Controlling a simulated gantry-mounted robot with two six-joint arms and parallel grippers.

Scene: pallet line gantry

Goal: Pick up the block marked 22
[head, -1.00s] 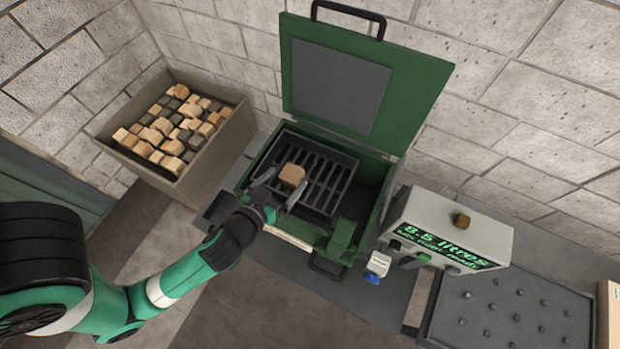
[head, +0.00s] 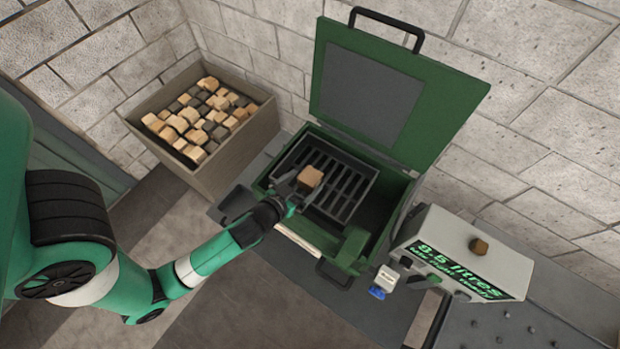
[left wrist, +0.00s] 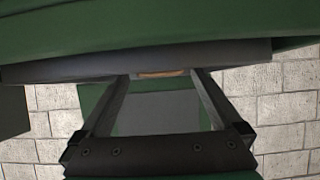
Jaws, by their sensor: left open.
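A single tan block (head: 311,177) shows at the slotted dark grate (head: 345,195) inside the open green box (head: 405,190). No number can be read on it. My left gripper (head: 299,189) is open at the box's left side, its fingers reaching toward the block. I cannot tell whether they touch it. In the left wrist view the fingers of my left gripper (left wrist: 160,78) stand wide apart, and only a thin sliver of the block (left wrist: 161,74) shows beyond a dark edge. My right gripper is not in view.
A grey bin (head: 240,150) full of tan and dark blocks stands at the left. The box's green lid (head: 450,95) stands open behind. A grey console (head: 445,240) reading "8.5 litres" carries a small brown block (head: 478,246). A white tag (head: 388,277) is in front.

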